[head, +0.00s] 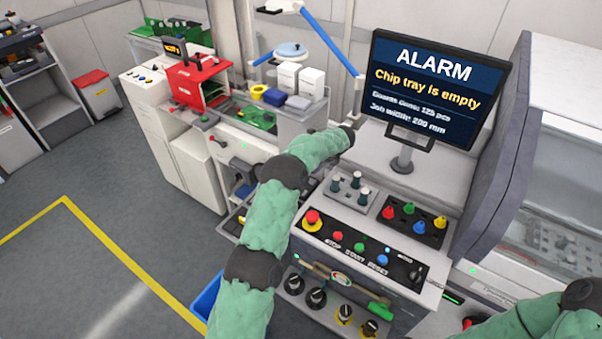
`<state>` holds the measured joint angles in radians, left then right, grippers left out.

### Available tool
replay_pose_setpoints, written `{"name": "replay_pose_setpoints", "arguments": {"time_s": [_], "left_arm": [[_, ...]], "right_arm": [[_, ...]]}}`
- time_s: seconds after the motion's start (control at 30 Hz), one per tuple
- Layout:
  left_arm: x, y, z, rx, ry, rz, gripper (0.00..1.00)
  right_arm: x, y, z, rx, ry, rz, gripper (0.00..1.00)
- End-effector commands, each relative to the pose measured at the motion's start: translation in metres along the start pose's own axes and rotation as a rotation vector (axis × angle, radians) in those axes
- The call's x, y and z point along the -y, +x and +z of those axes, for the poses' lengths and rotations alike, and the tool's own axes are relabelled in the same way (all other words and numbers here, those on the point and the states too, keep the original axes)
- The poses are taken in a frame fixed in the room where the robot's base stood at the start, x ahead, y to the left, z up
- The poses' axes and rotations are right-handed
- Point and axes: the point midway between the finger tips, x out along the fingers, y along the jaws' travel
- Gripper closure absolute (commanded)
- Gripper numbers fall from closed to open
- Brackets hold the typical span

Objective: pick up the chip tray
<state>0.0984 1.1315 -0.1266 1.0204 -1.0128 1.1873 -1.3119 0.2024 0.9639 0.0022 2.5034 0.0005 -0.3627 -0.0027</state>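I cannot pick out a chip tray with certainty in the head view. A monitor (428,88) reads "ALARM" and "Chip tray is empty". My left arm, in green sleeves with dark joints, rises from the bottom centre and bends right to a dark end below and left of the monitor. No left gripper fingers can be made out. My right arm shows only at the bottom right corner, and its gripper is out of the picture.
A control console (350,245) with coloured buttons and knobs stands right of my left arm. A machine with a clear cover (560,240) is at the right. A bench (240,140) holds a red box (203,82), white boxes and a green board. Open floor lies left.

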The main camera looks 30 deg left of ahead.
Motion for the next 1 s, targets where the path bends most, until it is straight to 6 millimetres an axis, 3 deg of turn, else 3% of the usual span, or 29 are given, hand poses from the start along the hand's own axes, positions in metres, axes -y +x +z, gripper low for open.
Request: {"name": "replay_pose_setpoints", "arguments": {"time_s": [1.0], "left_arm": [[0.003, 0.107, 0.006, -0.001, 0.001, 0.001, 0.67]], "right_arm": [[-0.002, 0.006, 0.000, 0.000, 0.000, 0.000, 0.56]]}}
